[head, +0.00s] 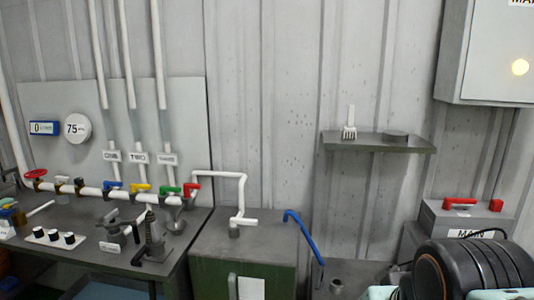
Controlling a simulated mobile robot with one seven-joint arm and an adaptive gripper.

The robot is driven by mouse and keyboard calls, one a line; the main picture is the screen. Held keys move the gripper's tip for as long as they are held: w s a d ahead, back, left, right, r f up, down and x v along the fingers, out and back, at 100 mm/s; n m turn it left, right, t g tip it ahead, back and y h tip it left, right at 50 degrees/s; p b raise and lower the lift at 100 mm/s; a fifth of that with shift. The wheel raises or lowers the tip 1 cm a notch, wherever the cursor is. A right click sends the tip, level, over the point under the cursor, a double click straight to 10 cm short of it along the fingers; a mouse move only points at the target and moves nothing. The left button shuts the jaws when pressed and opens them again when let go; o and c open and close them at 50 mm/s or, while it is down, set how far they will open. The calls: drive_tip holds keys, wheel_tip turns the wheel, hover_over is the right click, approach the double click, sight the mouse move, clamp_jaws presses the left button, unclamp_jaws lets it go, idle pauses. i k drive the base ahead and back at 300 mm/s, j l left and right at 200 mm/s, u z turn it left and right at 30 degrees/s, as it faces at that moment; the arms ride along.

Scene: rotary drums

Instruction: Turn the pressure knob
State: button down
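No knob in view carries a label I can read as pressure, so I cannot tell which one is the pressure knob. Several small black knobs (53,237) sit in a row on a white strip at the left front of the grey bench. A red handwheel (36,174) is on the left end of the white pipe.
The grey bench (75,258) also holds a dark upright tool (152,238). Blue (113,186), yellow (140,187), green (170,190) and red (191,188) valve handles line the pipe. A green cabinet (214,272) stands right of the bench. A wall shelf (378,143) is mid-right.

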sight(79, 181)
drive_tip(key=u, duration=1.5)
